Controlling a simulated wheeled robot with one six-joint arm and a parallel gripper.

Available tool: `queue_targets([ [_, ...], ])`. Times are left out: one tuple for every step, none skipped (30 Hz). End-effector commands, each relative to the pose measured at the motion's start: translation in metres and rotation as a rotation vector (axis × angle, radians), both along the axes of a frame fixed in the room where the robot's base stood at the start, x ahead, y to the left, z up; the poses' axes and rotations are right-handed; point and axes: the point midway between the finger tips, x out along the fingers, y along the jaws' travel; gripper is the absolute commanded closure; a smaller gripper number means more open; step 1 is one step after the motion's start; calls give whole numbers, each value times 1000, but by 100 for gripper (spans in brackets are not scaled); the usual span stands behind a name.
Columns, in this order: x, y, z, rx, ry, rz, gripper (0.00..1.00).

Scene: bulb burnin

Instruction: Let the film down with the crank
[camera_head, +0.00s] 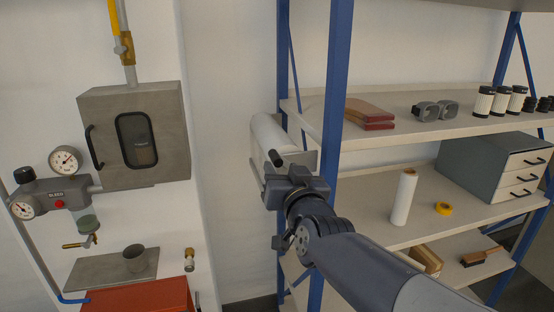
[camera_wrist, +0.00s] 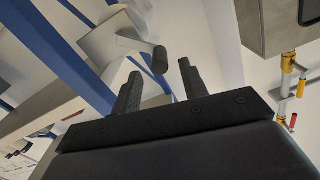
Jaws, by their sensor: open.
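The film roll (camera_head: 272,135) is a pale cylinder in a grey holder (camera_head: 303,158) on the wall, left of the blue shelf post. The crank's dark handle (camera_head: 275,158) sticks out below the roll. In the wrist view the handle (camera_wrist: 160,60) shows at the end of a grey crank arm (camera_wrist: 134,42), in line with the gap between my fingertips. My gripper (camera_wrist: 159,71) is open and empty. It also shows in the head view (camera_head: 284,172), close by the handle. I cannot tell whether a finger touches it. My gripper hides part of the holder.
A blue-framed shelf rack (camera_head: 338,90) stands right beside the roll, with its post near my arm. It bears goggles (camera_head: 435,110), a white roll (camera_head: 404,197) and a drawer box (camera_head: 495,165). A grey cabinet (camera_head: 135,135) and gauges (camera_head: 65,160) hang at left.

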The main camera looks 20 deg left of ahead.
Motion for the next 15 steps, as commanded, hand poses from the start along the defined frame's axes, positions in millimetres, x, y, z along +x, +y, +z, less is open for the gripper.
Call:
queue_targets([
  [7,5,1,-3,1,-1,59],
  [11,7,1,-2,1,-1,59],
  [16,10,1,-1,2,-1,59],
  [19,12,1,-1,2,-1,59],
  [23,14,1,-2,1,0,59],
  [27,16,1,-2,1,0,59],
  [29,18,1,-3,1,0,59],
  [32,19,1,-2,1,0,59],
  [35,21,1,-2,1,-1,59],
  [36,22,1,-1,2,-1,59],
  [38,23,1,-1,2,-1,59],
  [40,24,0,-1,2,-1,59],
  [41,25,0,-1,1,-1,59],
  [42,25,0,-1,1,-1,59],
  [42,26,0,-1,1,-1,59],
])
